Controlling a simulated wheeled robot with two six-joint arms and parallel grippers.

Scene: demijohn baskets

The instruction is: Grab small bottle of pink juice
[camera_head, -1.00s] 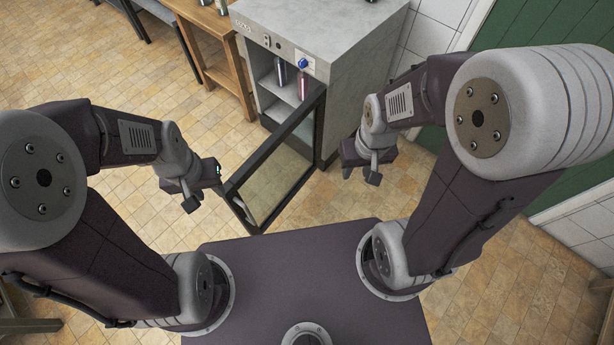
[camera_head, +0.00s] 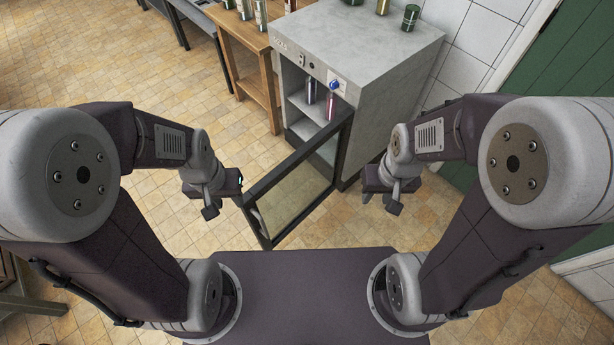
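A small pink-red bottle (camera_head: 331,107) stands upright on a shelf inside the grey cabinet (camera_head: 352,60), just behind the open door's top edge, which may hide its lower part. A darker bottle (camera_head: 311,90) stands to its left. The framed glass door (camera_head: 297,198) is swung open towards me. My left gripper (camera_head: 222,200) is empty beside the door's left end, and its finger gap is not clear. My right gripper (camera_head: 380,202) is open and empty, right of the door and in front of the cabinet. Both are well short of the bottle.
Several bottles and jars, one a dark green jar (camera_head: 410,17), stand on the cabinet top. A wooden table (camera_head: 247,38) with bottles is left of the cabinet. The open door juts out between my grippers. The tiled floor (camera_head: 160,80) at left is clear.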

